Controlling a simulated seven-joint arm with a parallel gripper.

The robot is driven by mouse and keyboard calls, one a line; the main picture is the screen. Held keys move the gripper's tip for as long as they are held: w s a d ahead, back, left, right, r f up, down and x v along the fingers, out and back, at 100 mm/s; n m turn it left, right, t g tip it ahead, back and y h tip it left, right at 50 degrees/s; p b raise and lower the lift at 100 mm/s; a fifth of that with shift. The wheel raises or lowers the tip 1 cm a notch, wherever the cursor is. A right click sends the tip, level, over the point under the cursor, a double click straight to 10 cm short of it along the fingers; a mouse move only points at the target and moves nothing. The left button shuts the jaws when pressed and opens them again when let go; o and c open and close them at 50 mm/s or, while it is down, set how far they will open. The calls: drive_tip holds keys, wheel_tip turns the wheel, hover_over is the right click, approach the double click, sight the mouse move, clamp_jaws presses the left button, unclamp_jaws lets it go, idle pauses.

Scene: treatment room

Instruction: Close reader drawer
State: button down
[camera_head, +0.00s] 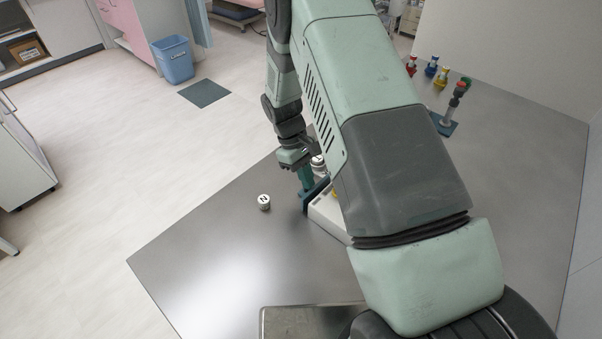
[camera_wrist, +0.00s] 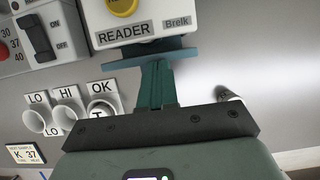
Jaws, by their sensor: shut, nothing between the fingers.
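The reader is a white box (camera_wrist: 125,24) labelled "READER", with a yellow knob (camera_wrist: 120,6), at the top of the wrist view. In the head view its pale body (camera_head: 328,216) is partly hidden behind my arm. The drawer's dark teal front (camera_wrist: 178,46) lies along the reader's near side; it also shows in the head view (camera_head: 313,193). My gripper (camera_wrist: 158,66) is shut and empty, its teal fingers pointing at the middle of the drawer front. The fingertips are at or very near it; I cannot tell whether they touch. Any remaining drawer gap is hard to see.
A small white marked container (camera_head: 264,202) stands left of the reader. Cups labelled LO, HI and OK (camera_wrist: 68,110) and a switch panel (camera_wrist: 38,38) lie left in the wrist view. Coloured items (camera_head: 431,68) and a stand (camera_head: 447,122) are at the table's back. The front-left table is clear.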

drive_tip(key=shift+w+a+f, duration=0.1)
drive_tip(key=shift+w+a, duration=0.7)
drive_tip(key=v, duration=1)
drive_tip(key=w+a+n, duration=0.2)
drive_tip(key=w+a, duration=0.2)
drive_tip(key=a, duration=0.1)
drive_tip(key=shift+t, duration=0.4)
drive_tip(key=x, duration=1.1)
drive_tip(key=shift+w+a, duration=0.1)
drive_tip(key=shift+w, duration=0.15)
drive_tip(key=shift+s+d, duration=0.7)
drive_tip(key=shift+d, duration=0.25)
drive_tip(key=shift+s+d, duration=0.4)
drive_tip(key=shift+d, duration=0.2)
drive_tip(key=shift+s+d, duration=1.2)
